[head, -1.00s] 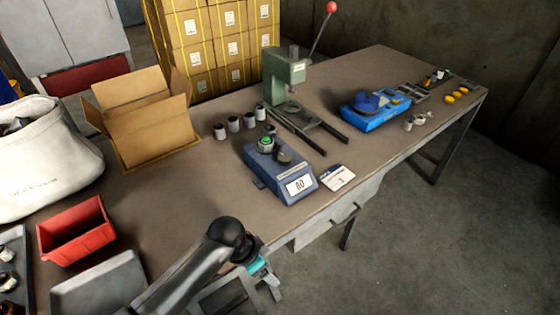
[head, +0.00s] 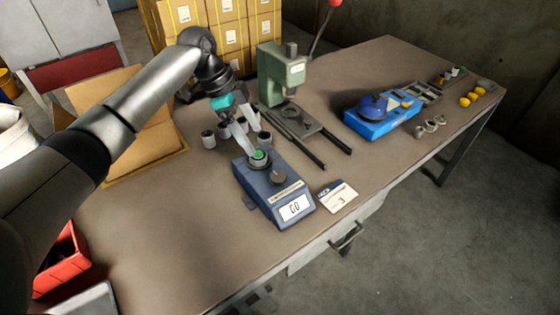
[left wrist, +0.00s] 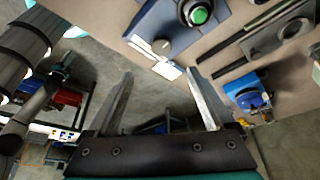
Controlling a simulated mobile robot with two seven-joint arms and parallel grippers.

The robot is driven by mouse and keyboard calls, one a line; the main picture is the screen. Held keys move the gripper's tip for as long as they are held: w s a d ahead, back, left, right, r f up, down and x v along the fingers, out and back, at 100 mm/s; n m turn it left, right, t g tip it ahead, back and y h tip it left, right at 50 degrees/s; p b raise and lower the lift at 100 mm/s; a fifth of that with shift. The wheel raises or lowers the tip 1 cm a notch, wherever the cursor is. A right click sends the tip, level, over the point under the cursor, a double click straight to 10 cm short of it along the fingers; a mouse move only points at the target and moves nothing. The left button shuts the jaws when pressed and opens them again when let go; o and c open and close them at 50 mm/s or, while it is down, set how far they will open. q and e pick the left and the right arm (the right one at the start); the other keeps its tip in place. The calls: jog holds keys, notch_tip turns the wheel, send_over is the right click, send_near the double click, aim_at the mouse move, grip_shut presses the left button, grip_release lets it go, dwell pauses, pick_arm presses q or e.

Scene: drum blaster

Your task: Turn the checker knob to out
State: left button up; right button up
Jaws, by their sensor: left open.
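The checker (head: 273,192) is a blue box on the table. Its display seems to read "GO". A dark round knob (head: 278,178) sits on its top, and behind it a round piece with a green centre (head: 259,155) sits in a dark ring. My left gripper (head: 250,143) is open and empty, its fingers at or above the back of the checker by the green piece, apart from the knob. In the left wrist view the open fingers (left wrist: 160,73) show with the checker (left wrist: 174,22) beyond them, its knob (left wrist: 161,46) visible. My right gripper is not in view.
A card (head: 338,196) lies right of the checker. A green press (head: 283,72) stands behind it, and several grey cylinders (head: 208,139) stand near my left fingers. A blue device (head: 375,122) is further right. The table front-left of the checker is clear.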

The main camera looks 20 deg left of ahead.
pick_arm(q)
send_near(278, 176)
jog(key=b+x, duration=0.2)
jog(key=x, duration=0.6)
jog(key=shift+f+b, duration=0.3)
jog(key=shift+f, duration=0.05)
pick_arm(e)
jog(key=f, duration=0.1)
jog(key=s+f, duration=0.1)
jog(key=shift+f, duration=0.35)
pick_arm(q)
jog(key=c, duration=1.3)
jog(key=shift+c, duration=0.3)
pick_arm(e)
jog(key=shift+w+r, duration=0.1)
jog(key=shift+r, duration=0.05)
